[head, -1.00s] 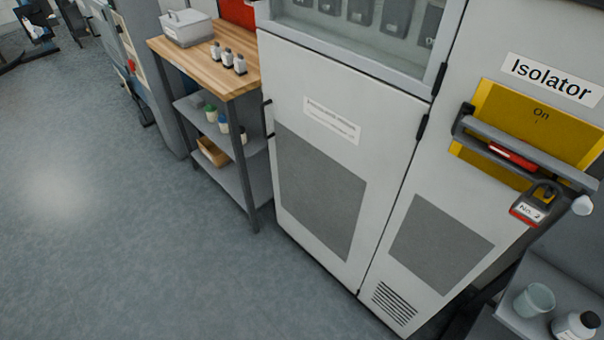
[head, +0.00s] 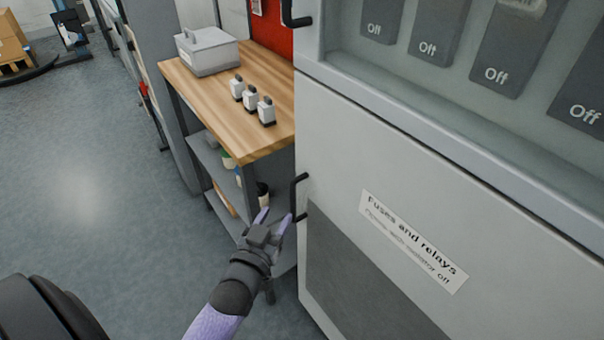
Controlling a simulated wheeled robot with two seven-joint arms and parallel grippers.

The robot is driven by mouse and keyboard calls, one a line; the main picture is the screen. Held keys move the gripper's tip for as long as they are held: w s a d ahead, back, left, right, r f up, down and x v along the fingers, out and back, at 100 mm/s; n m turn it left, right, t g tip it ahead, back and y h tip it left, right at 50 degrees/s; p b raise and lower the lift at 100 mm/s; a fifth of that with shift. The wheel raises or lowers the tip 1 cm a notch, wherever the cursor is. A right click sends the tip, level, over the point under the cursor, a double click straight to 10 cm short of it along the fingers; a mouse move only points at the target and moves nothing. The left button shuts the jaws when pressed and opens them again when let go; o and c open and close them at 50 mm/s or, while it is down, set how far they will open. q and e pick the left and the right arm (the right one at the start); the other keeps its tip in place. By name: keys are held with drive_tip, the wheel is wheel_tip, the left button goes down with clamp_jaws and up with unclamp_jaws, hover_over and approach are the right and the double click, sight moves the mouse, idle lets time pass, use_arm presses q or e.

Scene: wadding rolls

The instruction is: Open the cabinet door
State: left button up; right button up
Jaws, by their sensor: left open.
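The cabinet door (head: 330,160) is light grey and looks shut. It bears a label (head: 412,240) reading "Fuses and relays" and a darker grey panel below. Its black bar handle (head: 297,198) is at the door's left edge. My left gripper (head: 276,217) is open, its two purple-tipped fingers pointing up towards the handle, just below and left of it. I cannot tell whether a finger touches the handle. My right gripper is not in the head view.
A wooden-topped bench (head: 225,95) with lower shelves stands left of the cabinet. Above the door, a window (head: 430,75) shows several switches marked "Off". The floor (head: 80,170) at left is clear.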

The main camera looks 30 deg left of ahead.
sight(291, 195)
use_arm(q)
drive_tip(key=w+f+b, duration=0.1)
drive_tip(key=w, duration=0.2)
drive_tip(key=w+a+b, duration=0.1)
drive_tip(key=w+b, duration=0.1)
drive_tip(key=w, duration=0.1)
drive_tip(key=w+a+f+b, duration=0.1)
drive_tip(key=w+b, duration=0.1)
drive_tip(key=w, duration=0.1)
drive_tip(key=shift+f, duration=0.3)
drive_tip(key=shift+w, duration=0.2)
drive_tip(key=shift+w+r, duration=0.1)
drive_tip(key=shift+r, duration=0.05)
drive_tip(key=c, duration=0.6)
clamp_jaws()
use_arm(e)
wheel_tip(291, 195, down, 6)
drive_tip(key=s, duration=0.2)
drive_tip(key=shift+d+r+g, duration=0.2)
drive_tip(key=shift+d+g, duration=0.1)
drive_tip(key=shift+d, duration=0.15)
